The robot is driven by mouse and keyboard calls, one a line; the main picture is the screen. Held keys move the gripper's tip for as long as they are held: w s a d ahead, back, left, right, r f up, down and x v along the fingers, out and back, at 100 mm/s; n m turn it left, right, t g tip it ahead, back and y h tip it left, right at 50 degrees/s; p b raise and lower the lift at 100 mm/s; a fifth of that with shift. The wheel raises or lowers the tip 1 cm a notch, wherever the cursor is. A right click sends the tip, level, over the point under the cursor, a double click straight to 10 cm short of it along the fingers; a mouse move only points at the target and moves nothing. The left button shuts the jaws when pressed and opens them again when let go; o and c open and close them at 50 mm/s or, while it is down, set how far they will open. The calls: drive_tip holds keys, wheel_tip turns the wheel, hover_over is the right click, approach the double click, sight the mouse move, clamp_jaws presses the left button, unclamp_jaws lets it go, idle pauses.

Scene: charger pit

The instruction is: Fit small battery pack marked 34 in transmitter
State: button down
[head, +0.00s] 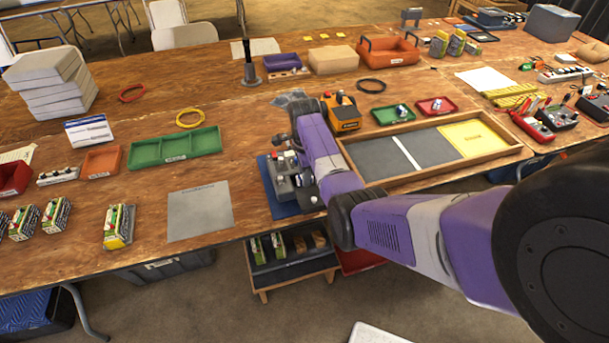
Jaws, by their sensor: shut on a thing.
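My purple arm reaches in from the right, and my gripper (287,167) is low over a blue mat (284,213) at the table's front edge. A grey device with small knobs (307,197), which looks like the transmitter, sits on this mat under my gripper. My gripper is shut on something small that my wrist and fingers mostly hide. I cannot tell whether it touches the device. Battery packs with green, white and yellow sides (118,228) stand at the left front. No number on them is readable.
A wooden-framed tray (430,170) lies right of my wrist, with an orange-black unit (345,115) behind. A grey sheet (200,211) and green divided tray (175,148) lie left. A low shelf (292,275) with packs stands below the edge.

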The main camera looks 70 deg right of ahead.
drive_tip(key=shift+f+b, duration=1)
drive_tip(key=shift+f, duration=0.55)
drive_tip(key=c, duration=1.1)
unclamp_jaws()
drive_tip(key=shift+o, duration=0.2)
wheel_tip(320, 180, up, 8)
drive_tip(key=shift+f, duration=0.1)
